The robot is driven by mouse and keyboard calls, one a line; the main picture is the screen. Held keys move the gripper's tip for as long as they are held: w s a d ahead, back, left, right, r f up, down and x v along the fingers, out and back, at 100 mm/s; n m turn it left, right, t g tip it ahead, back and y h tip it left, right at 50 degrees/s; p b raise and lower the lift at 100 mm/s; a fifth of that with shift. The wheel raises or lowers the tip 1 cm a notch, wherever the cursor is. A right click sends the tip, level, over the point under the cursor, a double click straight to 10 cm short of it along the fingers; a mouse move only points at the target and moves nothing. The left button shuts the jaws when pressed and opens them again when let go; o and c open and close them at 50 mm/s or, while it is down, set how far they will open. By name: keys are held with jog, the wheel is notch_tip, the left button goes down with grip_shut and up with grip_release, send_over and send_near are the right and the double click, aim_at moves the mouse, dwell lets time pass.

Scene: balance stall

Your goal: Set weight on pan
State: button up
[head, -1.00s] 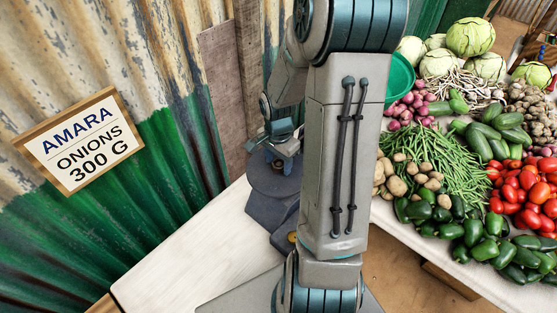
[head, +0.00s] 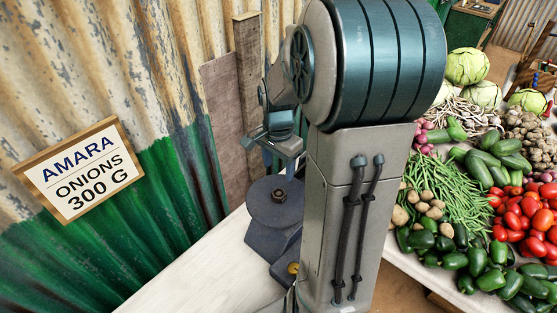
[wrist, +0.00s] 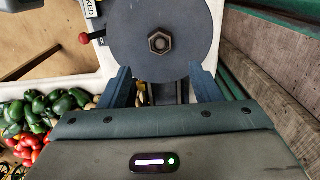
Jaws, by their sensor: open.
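A small dark hexagonal piece (head: 280,194), which looks like the weight, sits in the middle of the round dark pan (head: 258,208). In the wrist view the hexagonal piece (wrist: 160,42) shows near the centre of the pan (wrist: 125,30), with a round hole or stud in its top. My gripper (head: 279,161) is above the pan. In the wrist view its two blue fingers (wrist: 162,80) are spread, with nothing held between them. The hexagonal piece lies beyond the fingertips, apart from them. My arm hides part of the balance.
A red-knobbed lever (wrist: 86,38) is left of the pan, by a partly cut-off label. A sign (head: 78,170) reads "AMARA ONIONS 300 G" on the corrugated wall. Peppers (head: 485,265), tomatoes (head: 515,215) and green beans (head: 455,195) lie at right. The pale counter (head: 205,268) is bare at front left.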

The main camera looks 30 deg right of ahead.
jog(key=s+a+r+n+t, duration=0.4)
jog(key=s+a+r+n, duration=0.5)
jog(key=n, duration=0.5)
jog(key=s+a, duration=0.2)
jog(key=s, duration=0.1)
jog(key=shift+s+a+r, duration=0.3)
jog(key=shift+s+a, duration=0.1)
jog(key=shift+d, duration=0.1)
